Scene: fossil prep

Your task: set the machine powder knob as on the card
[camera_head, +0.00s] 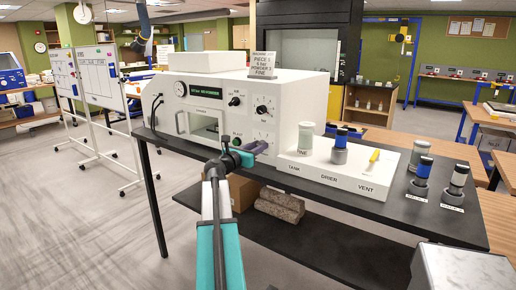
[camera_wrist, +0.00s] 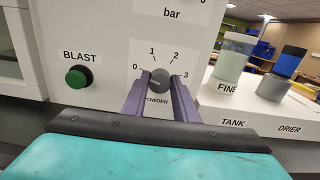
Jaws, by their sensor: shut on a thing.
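The white machine (camera_head: 230,92) stands on a black bench. In the wrist view its powder knob (camera_wrist: 160,79) is a small dark round knob under a scale marked 0, 1, 2, 3. My gripper (camera_wrist: 161,92) has its two purple fingers shut on the knob from both sides. The knob's pointer direction is too unclear to read. In the head view my gripper (camera_head: 256,147) reaches the lower right of the machine's front and covers the knob. The card (camera_head: 262,65) stands on top of the machine; it has lines for piece, bar, powder and FINE, with small digits.
A green BLAST button (camera_wrist: 78,78) is left of the knob. The bar knob (camera_head: 262,109) is above it. A white tray (camera_head: 362,180) to the right holds a FINE jar (camera_head: 305,137), a blue-topped drier (camera_head: 340,145) and a yellow-handled vent (camera_head: 374,157).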

